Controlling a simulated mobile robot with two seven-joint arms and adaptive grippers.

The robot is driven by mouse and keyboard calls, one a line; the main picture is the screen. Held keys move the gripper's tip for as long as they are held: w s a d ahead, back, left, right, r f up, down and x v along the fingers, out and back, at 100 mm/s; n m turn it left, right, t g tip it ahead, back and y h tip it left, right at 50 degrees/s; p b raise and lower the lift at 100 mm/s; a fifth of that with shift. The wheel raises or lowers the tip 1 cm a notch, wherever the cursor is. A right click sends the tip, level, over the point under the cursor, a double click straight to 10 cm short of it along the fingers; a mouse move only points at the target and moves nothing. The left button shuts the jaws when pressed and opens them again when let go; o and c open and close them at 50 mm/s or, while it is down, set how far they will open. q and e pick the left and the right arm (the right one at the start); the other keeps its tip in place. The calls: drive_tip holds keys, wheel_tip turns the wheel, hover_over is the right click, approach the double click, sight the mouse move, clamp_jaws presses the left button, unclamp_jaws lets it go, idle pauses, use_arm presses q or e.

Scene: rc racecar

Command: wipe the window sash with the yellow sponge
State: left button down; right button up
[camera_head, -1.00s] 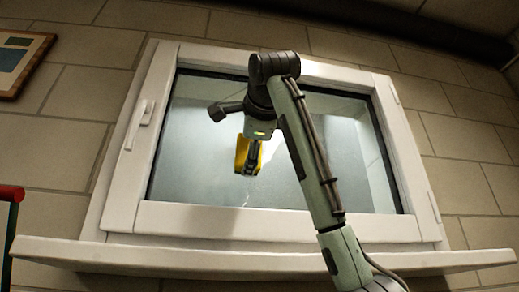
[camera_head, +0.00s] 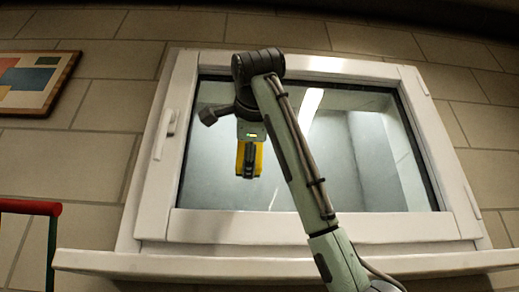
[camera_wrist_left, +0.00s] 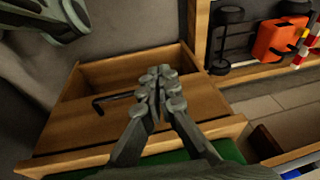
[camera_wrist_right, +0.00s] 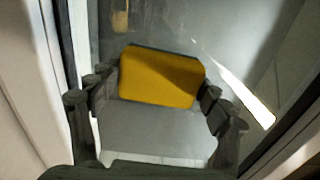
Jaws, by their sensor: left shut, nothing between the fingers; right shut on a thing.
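The white-framed window sash (camera_head: 300,229) fills the middle of the head view, its handle (camera_head: 165,135) on the left side. My right gripper (camera_head: 248,172) is in front of the left part of the glass (camera_head: 350,150), shut on the yellow sponge (camera_head: 240,158). In the right wrist view the sponge (camera_wrist_right: 160,77) sits between the fingers, close to the glass; I cannot tell whether it touches. My left gripper (camera_wrist_left: 160,90) is shut and empty, seen only in the left wrist view above a wooden drawer (camera_wrist_left: 95,75).
A white sill (camera_head: 190,264) juts out below the window. A framed picture (camera_head: 40,85) hangs at the left, above a red-handled green frame (camera_head: 30,207).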

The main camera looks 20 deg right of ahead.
drive_tip(key=shift+w+a, duration=0.15)
drive_tip(key=shift+a, duration=0.35)
drive_tip(key=shift+r+p, duration=1.25)
drive_tip(key=shift+r, duration=0.1)
drive_tip(key=shift+d+f+b, duration=0.15)
drive_tip(key=shift+d+b, duration=0.25)
drive_tip(key=shift+d, duration=0.4)
drive_tip(key=shift+s+d+b, duration=0.25)
drive_tip(key=shift+s+d, duration=0.05)
drive_tip(key=shift+d, duration=0.6)
drive_tip(key=shift+s+d+b, duration=0.2)
drive_tip(key=shift+s+d, duration=0.05)
drive_tip(key=shift+d, duration=0.65)
drive_tip(key=shift+s+d+b, duration=0.2)
drive_tip(key=shift+s+d, duration=0.15)
drive_tip(key=shift+d, duration=1.45)
drive_tip(key=shift+s+d+b, duration=0.15)
drive_tip(key=shift+s+d, duration=0.2)
drive_tip(key=shift+d, duration=1.4)
drive_tip(key=shift+s+d+b, duration=0.2)
drive_tip(key=shift+s+d, duration=0.15)
drive_tip(key=shift+d, duration=1.45)
drive_tip(key=b, duration=0.2)
approach(312, 153)
